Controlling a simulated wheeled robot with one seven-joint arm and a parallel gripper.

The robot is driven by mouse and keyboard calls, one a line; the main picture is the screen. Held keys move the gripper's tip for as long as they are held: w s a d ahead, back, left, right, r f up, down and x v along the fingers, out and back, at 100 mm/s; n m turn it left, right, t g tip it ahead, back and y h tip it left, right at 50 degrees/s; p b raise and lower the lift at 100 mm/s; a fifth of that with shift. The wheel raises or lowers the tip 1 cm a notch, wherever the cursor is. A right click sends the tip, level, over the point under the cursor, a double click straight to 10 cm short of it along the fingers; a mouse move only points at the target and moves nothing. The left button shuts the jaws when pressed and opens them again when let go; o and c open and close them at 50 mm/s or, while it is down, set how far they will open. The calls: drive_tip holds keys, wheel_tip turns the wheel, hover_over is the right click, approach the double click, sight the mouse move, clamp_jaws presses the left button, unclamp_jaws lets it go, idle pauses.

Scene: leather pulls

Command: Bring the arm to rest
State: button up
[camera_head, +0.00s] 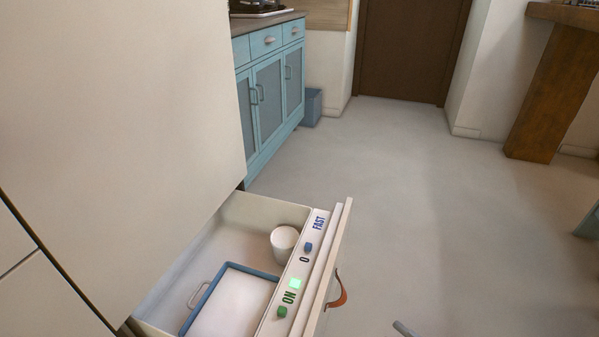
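No clearly recognisable gripper or arm shows in the head view. A drawer (335,255) stands pulled open from the tall cream cabinet front. Its brown leather pull (338,290) hangs on the outer face, and nothing visible touches it.
Blue cabinets (268,90), a bin (312,107) and a wooden table leg (548,95) stand beyond. The middle floor (430,190) is clear.

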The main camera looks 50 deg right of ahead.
drive_tip(key=w+a+r+m+g+y, duration=0.15)
drive_tip(key=a+r+m, duration=0.25)
drive_tip(key=a+r, duration=0.6)
drive_tip(key=s+a+r+m+g+y, duration=0.15)
drive_tip(key=a+r+m, duration=0.5)
drive_tip(key=a, duration=0.65)
wheel_tip(320, 180, up, 39)
drive_tip(key=n+p, duration=0.2)
drive_tip(key=p, duration=3.5)
drive_tip(key=shift+w+d+r+p, duration=0.2)
drive_tip(key=shift+w+d+p, duration=0.15)
drive_tip(key=shift+w+p, duration=0.1)
